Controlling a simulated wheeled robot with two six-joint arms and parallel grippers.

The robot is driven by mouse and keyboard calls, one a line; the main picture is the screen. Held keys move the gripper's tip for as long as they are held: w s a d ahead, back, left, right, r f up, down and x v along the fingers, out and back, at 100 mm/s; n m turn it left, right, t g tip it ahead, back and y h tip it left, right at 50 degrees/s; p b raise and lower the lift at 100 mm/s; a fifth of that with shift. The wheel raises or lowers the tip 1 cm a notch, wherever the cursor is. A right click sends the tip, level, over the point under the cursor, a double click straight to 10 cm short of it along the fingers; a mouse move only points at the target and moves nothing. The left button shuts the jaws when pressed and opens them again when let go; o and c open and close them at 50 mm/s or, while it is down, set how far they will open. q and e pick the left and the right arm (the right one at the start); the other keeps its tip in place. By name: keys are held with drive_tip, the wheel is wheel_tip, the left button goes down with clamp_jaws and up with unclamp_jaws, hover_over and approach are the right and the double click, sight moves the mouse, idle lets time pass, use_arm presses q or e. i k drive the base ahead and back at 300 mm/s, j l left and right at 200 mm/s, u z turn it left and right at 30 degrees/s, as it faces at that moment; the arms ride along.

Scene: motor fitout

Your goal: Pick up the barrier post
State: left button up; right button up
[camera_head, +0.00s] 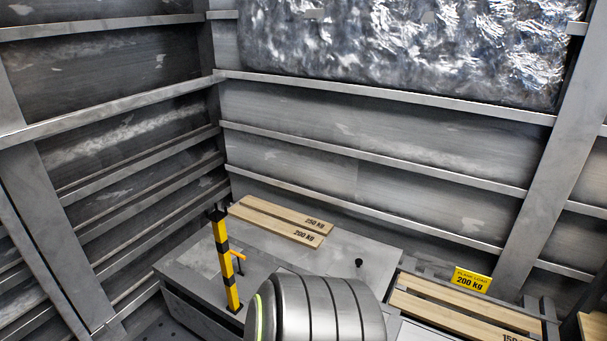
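The barrier post (227,265) is a slim upright post with yellow and black bands and a black cap at its top. It stands on the left part of a grey metal platform (345,258), close to the front edge. A small orange-yellow lever or latch sticks out from its right side, with a thin dark rod below it. The post leans slightly in the picture. Neither of my grippers shows in the head view, and nothing is seen touching the post.
Two wooden boards (270,224) marked 250 kg and 200 kg lie behind the post. A black knob (359,262) stands on the platform. A yellow 200 kg sign (470,281) and more boards (455,309) are at right. Ribbed metal walls (370,130) close the back and left.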

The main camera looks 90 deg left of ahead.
sight(218, 218)
drive_tip(key=u, duration=3.35)
